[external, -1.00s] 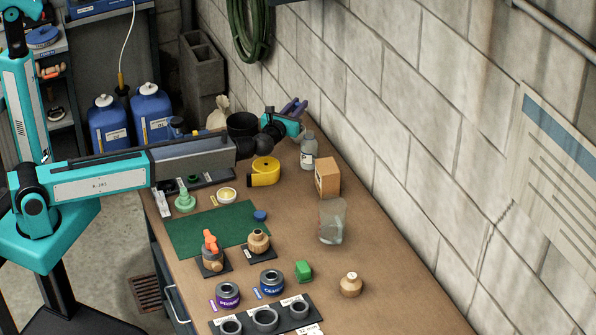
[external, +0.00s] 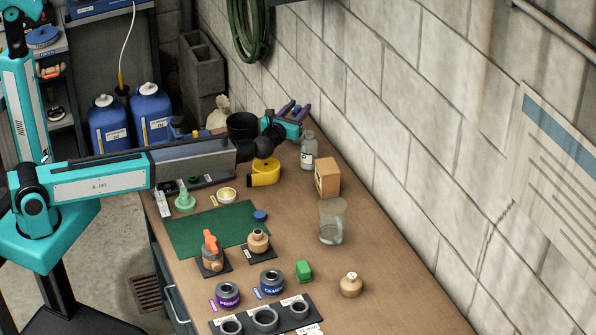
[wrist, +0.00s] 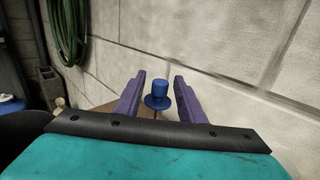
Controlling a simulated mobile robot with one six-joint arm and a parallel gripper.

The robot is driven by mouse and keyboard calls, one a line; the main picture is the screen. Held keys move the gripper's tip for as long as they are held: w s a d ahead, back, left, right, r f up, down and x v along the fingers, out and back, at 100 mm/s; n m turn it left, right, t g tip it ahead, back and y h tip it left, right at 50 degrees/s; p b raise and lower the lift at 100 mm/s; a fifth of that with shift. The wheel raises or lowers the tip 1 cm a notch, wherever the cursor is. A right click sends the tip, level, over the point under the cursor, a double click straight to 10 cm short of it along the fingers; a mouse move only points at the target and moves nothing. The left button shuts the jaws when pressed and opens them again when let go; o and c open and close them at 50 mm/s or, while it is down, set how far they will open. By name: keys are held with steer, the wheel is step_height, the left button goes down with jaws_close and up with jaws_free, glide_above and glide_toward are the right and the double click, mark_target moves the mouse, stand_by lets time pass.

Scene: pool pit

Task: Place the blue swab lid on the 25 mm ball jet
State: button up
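My gripper (external: 297,107) is at the far end of the bench, near the block wall. Its purple fingers are spread in the wrist view (wrist: 157,88). The blue swab lid (wrist: 158,95) shows between them, knob up over a wider flange, with a thin stem below. Gaps show on both sides of the lid. I cannot tell what the stem rests on. Tan fittings stand nearer on the bench: one on a dark pad (external: 258,241), one with an orange top (external: 212,256), and one alone at right (external: 351,285). I cannot tell which is the 25 mm ball jet.
A grey bottle (external: 308,152), cardboard box (external: 328,178) and clear beaker (external: 331,222) stand along the wall side. A blue disc (external: 260,215) lies on the green mat (external: 205,230).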

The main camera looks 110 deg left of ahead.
steer(key=shift+r, duration=0.15)
steer(key=d+b, duration=0.2)
steer(key=d, duration=1)
steer(key=shift+s+b, duration=0.3)
steer(key=shift+s, duration=0.15)
stand_by(0.5)
